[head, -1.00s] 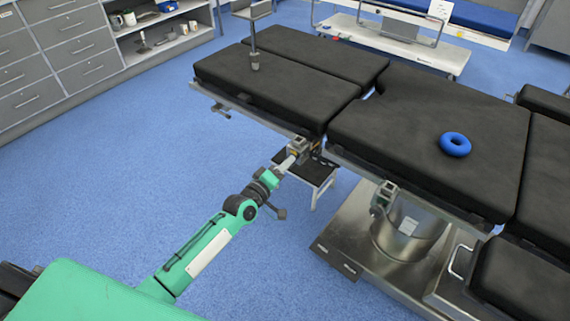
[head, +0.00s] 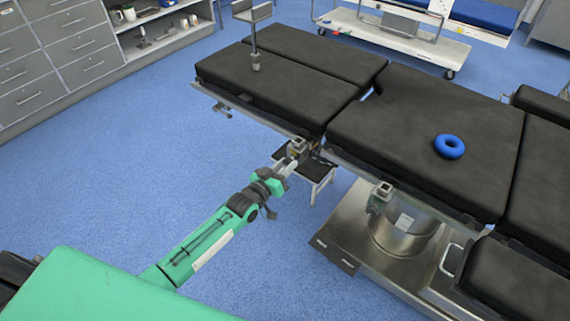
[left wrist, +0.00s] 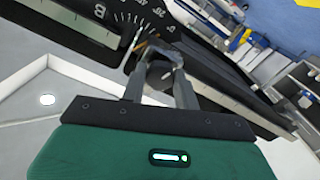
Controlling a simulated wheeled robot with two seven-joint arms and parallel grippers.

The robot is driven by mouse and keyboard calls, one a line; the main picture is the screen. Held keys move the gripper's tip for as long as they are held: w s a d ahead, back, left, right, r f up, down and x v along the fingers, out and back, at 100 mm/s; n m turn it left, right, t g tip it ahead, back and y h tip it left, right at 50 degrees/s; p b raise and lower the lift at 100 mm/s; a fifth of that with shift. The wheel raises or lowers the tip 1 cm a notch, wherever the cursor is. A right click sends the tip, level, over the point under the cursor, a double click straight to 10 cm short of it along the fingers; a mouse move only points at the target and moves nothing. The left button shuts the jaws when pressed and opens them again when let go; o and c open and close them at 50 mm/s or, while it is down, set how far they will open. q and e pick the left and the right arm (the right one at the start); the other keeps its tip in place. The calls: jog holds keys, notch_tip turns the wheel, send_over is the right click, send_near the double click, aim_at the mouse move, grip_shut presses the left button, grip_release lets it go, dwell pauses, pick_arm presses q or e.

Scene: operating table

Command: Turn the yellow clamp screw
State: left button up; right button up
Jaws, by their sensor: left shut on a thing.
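The clamp (head: 297,146) is a small grey block at the near side rail of the black operating table (head: 430,110), near the gap between its cushions. In the left wrist view a small bit of yellow (left wrist: 141,49), apparently the clamp screw, shows at the fingertips; most of it is hidden. My left gripper (head: 288,163) reaches the clamp from the lower left. It also shows in the left wrist view (left wrist: 163,52), with its two fingers shut on the screw as far as I can tell. My right gripper is not in view.
A second grey clamp (head: 381,193) sits further right along the rail, above the metal table base (head: 340,245). A dark step stool (head: 318,172) stands under the table behind my left gripper. A blue ring (head: 449,146) lies on the cushion. The blue floor at left is clear.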

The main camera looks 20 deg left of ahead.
pick_arm(q)
jog(key=shift+f, duration=0.15)
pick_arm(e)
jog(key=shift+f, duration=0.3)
pick_arm(q)
jog(key=o, duration=1)
jog(key=shift+c, duration=0.2)
jog(key=shift+s, duration=0.1)
jog(key=v, duration=1.3)
jog(key=shift+s+p, duration=0.3)
jog(key=shift+p, duration=0.1)
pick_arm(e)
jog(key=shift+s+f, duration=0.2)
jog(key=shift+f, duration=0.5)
pick_arm(q)
jog(key=shift+a, duration=0.1)
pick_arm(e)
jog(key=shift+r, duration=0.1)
